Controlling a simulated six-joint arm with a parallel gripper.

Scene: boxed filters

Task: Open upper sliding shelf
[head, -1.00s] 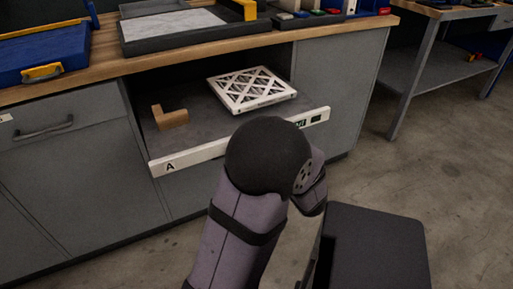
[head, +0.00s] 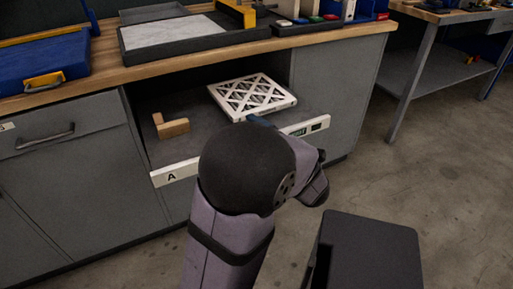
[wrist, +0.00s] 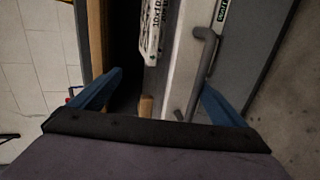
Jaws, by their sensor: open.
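The upper sliding shelf (head: 218,134) is a grey tray marked "A" on its white front strip (head: 182,174). In the head view it stands partly out of the grey cabinet, below the worktop. My gripper (wrist: 162,81) is open, its two blue fingers apart. In the wrist view the shelf's grey bar handle (wrist: 197,75) lies between the fingers, nearer the right one. Contact cannot be told. In the head view my arm hides most of the gripper and the handle. One blue fingertip (head: 261,121) shows just behind the front strip.
A white-framed filter (head: 252,96) and an L-shaped wooden block (head: 171,127) lie on the shelf. Trays and a blue case (head: 45,65) stand on the wooden worktop (head: 105,72). The concrete floor (head: 440,190) at right is clear, beyond a black box-shaped thing (head: 372,250).

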